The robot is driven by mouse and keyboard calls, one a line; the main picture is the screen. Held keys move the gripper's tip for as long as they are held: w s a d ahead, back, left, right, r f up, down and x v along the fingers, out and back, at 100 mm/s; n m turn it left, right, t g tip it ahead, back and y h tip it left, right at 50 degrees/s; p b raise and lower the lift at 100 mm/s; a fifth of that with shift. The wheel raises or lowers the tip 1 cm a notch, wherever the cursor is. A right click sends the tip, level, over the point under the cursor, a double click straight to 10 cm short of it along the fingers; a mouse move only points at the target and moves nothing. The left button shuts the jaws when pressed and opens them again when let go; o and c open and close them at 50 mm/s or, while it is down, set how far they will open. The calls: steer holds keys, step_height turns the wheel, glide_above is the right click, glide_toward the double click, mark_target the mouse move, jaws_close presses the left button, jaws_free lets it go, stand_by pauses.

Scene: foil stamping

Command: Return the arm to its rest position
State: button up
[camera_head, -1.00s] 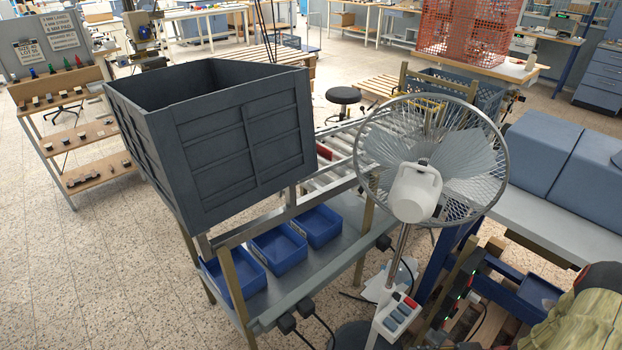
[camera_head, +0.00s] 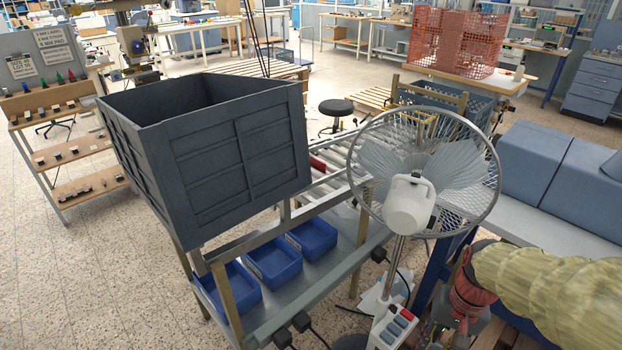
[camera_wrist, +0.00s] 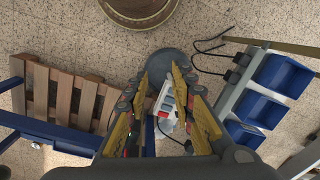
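My arm (camera_head: 545,290), in a yellowish sleeve with a red-orange joint, reaches in from the lower right of the head view. Its end lies low beside the fan stand, and my gripper cannot be made out clearly there. In the wrist view my gripper (camera_wrist: 161,80) points down at the floor. Its two yellow-padded fingers are apart, with nothing held between them. Behind the gap lie the fan's switch panel (camera_wrist: 168,104) and round dark base (camera_wrist: 172,64), below the fingers.
A fan (camera_head: 408,205) stands just left of my arm. A large grey bin (camera_head: 235,150) sits above a rack with blue trays (camera_head: 272,260). Blue-grey padded blocks (camera_head: 540,160) are behind my arm. A wooden pallet (camera_wrist: 75,95) lies left in the wrist view. Open floor is at left.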

steer(key=s+a+r+n+t, duration=0.1)
steer(key=a+r+n+t, duration=0.1)
steer(key=a+r, duration=0.3)
steer(key=s+a+r+n+t+h, duration=0.1)
steer(key=a+r+n+t, duration=0.2)
steer(key=r, duration=0.7)
steer(key=a, duration=0.2)
steer(key=shift+a+n+t, duration=0.3)
steer(key=shift+t, duration=0.1)
steer(key=shift+s, duration=0.1)
steer(key=shift+d, duration=0.1)
